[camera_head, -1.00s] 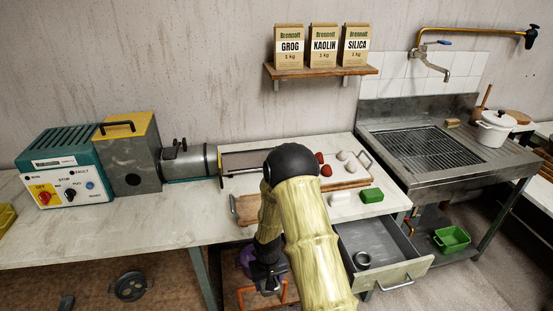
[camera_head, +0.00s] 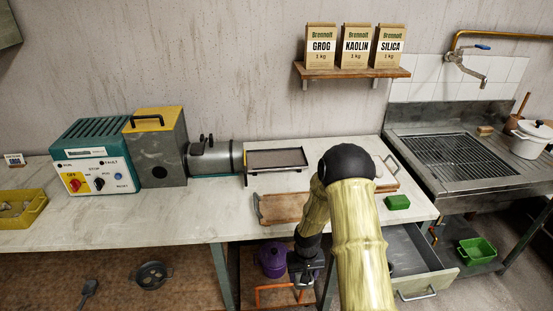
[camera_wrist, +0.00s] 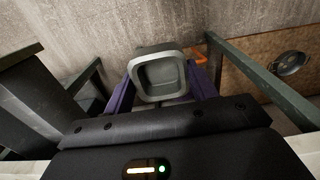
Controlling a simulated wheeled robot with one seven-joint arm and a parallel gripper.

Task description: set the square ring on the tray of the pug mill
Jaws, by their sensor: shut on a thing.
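The square ring (camera_wrist: 138,78) is grey with rounded corners. In the wrist view it sits between the purple fingers of my gripper (camera_wrist: 160,88), which is shut on it. In the head view my gripper (camera_head: 304,274) hangs low in front of the table, below the worktop; the ring is too small to make out clearly there. The pug mill (camera_head: 160,150) stands on the table, with a teal control box, a grey and yellow housing and a metal barrel. Its tray (camera_head: 276,158) is dark and flat with a thin frame, right of the barrel, and looks empty. My gripper is below and in front of it.
A wooden board (camera_head: 282,207) lies in front of the tray. A green block (camera_head: 397,202) and a partly hidden white board are on the right. An open drawer (camera_head: 425,265) juts out beside my arm. A yellow bin (camera_head: 22,208) stands far left. The table's front middle is clear.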

